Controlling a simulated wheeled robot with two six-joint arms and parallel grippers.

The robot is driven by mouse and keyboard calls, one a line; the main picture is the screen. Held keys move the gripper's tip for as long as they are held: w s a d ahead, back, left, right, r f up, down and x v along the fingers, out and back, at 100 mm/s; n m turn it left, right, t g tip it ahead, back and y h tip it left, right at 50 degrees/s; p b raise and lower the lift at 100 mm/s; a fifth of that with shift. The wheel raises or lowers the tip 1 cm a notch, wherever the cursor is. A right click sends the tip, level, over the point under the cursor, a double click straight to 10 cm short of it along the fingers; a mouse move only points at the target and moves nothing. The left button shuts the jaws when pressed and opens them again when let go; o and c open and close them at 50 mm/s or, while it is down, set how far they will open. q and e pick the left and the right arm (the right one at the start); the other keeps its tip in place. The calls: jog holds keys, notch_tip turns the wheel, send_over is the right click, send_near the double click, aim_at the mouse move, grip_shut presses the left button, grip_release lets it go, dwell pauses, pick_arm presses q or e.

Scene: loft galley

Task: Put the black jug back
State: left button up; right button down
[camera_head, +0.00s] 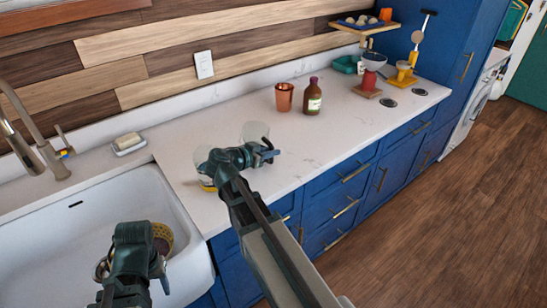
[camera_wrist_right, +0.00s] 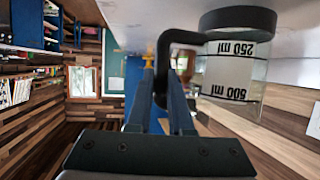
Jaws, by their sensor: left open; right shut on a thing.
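The black jug (camera_wrist_right: 230,70) is a clear measuring jug with a black base, a black handle and 250 ml and 500 ml marks. My right gripper (camera_wrist_right: 168,75) is shut on its handle, and the jug stands beside the fingers. In the head view the clear jug body (camera_head: 255,132) shows just behind my right gripper (camera_head: 265,152), above the counter's near part. Its base is hidden there, and I cannot tell whether it touches the counter. My left gripper (camera_head: 157,267) is open over the sink.
A second clear vessel with a yellow base (camera_head: 208,186) stands partly behind my right arm. A copper cup (camera_head: 284,97) and brown bottle (camera_head: 312,98) stand further along the counter. Two dark discs (camera_head: 388,102) (camera_head: 419,92) lie near the red funnel stand (camera_head: 370,80). A soap dish (camera_head: 129,146) is beside the sink (camera_head: 60,235).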

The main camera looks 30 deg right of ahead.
jog(key=shift+f, duration=0.7)
pick_arm(q)
jog(key=shift+d+f, duration=0.3)
jog(key=shift+f, duration=0.25)
pick_arm(e)
jog(key=shift+r, duration=0.15)
pick_arm(q)
jog(key=shift+a, duration=0.1)
jog(key=shift+f, duration=0.1)
pick_arm(e)
jog(key=c, duration=1.2)
grip_release()
jog(key=shift+c, duration=0.2)
jog(key=o, duration=0.4)
